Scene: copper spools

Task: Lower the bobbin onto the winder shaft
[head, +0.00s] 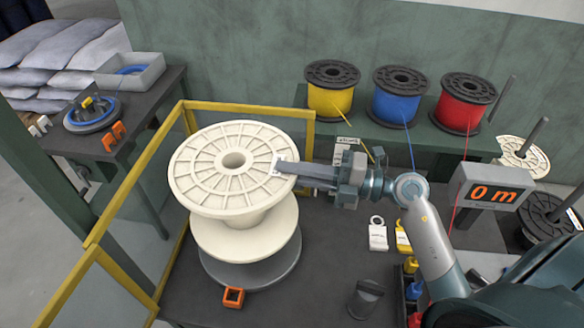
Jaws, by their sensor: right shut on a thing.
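The cream bobbin (215,183) is upright, with its ribbed top flange and centre hole facing up. My right gripper (283,168) is shut on the right edge of that top flange. The bobbin is above the round grey winder plate (262,282), whose front rim shows below the lower flange. I cannot tell whether the lower flange touches the plate. The winder shaft is hidden by the bobbin. My left gripper is out of view.
A yellow-framed guard (135,197) runs along the left and back. Yellow (331,100), blue (395,106) and red (461,115) wire spools stand behind.

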